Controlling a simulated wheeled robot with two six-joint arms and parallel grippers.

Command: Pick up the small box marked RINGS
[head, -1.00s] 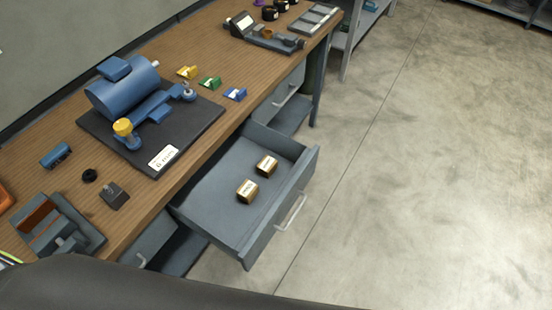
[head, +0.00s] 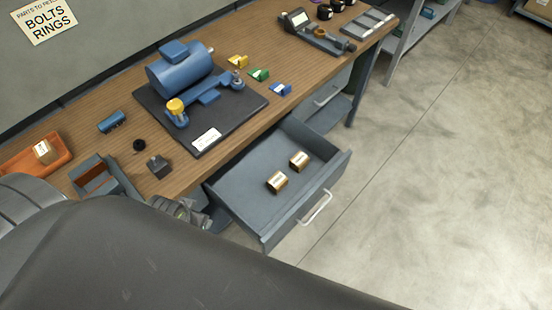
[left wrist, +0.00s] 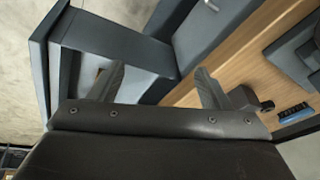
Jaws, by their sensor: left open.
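Two small brass-coloured boxes with pale labels lie in the open drawer (head: 235,195): a nearer one (head: 277,182) and a farther one (head: 299,161). Their lettering is too small to read, so I cannot tell which is marked RINGS. A third small box (head: 43,150) with a pale label sits in the orange tray (head: 22,160) on the bench. My left gripper (head: 185,211) shows partly at the drawer's near left side, behind my dark arm. In the left wrist view its two fingers (left wrist: 160,73) are apart, with nothing seen held. My right gripper is out of view.
The bench holds a blue motor (head: 180,68) on a dark mat, a grey fixture (head: 100,177) and small coloured parts. A wall sign (head: 45,20) reads BOLTS, RINGS. The drawer walls and handle (head: 316,208) stick out from the bench.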

